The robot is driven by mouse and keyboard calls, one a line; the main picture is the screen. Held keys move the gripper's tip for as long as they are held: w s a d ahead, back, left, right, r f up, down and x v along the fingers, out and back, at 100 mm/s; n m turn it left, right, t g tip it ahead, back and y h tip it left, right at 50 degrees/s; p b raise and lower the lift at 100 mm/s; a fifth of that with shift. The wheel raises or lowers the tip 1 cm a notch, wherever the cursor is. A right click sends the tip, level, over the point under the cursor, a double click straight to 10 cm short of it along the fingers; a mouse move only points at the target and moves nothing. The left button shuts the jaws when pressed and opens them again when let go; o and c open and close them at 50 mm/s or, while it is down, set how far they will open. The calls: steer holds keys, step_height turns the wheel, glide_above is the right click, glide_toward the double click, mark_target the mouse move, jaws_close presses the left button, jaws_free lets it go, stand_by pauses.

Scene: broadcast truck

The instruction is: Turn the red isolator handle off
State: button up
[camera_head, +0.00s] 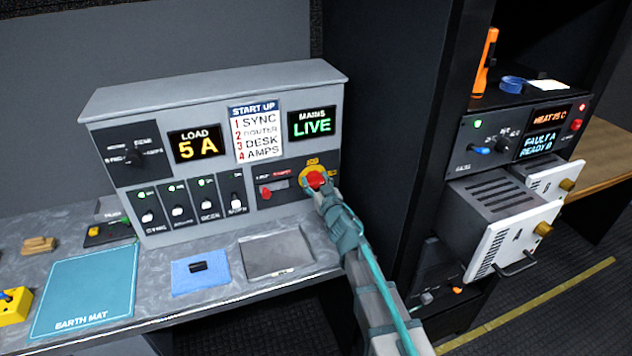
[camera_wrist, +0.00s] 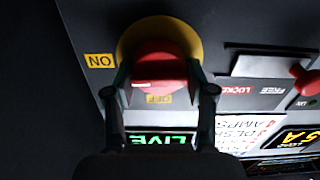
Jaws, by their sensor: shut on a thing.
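The red isolator handle (camera_head: 314,178) sits on a round yellow plate on the grey console, below the MAINS display (camera_head: 312,122), which reads LIVE. My gripper (camera_head: 324,190) reaches it from the lower right. In the wrist view, the red handle (camera_wrist: 158,62) lies between my two fingers (camera_wrist: 160,90), which are shut on its sides. This view is upside down. A yellow ON label (camera_wrist: 100,60) is at the left and an OFF label (camera_wrist: 158,98) is between the fingers. A short white mark on the handle lies roughly level. Part of the handle is hidden by my fingers.
Left of the handle is a slide with a red knob (camera_head: 266,193), marked LOCKED and FREE; the knob (camera_wrist: 305,80) is at the FREE end. Several breaker switches (camera_head: 190,208) stand further left. A dark rack (camera_head: 478,130) with pulled-out drawers (camera_head: 505,222) stands to the right.

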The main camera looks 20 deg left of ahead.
steer(key=n, duration=0.4)
steer(key=shift+a+n, duration=0.1)
steer(key=shift+n, duration=0.2)
steer(key=n, duration=0.4)
steer(key=shift+s+f+n+b, duration=0.1)
steer(key=shift+f+n+b, duration=0.05)
steer(key=shift+n+b, duration=0.2)
steer(key=n+b, duration=0.1)
steer(key=n, duration=0.3)
steer(key=shift+a+f, duration=0.1)
steer(key=shift+n+b, duration=0.5)
steer(key=shift+n, duration=1.45)
steer(key=o, duration=1.1)
steer(key=shift+o, duration=0.2)
steer(key=shift+s, duration=0.1)
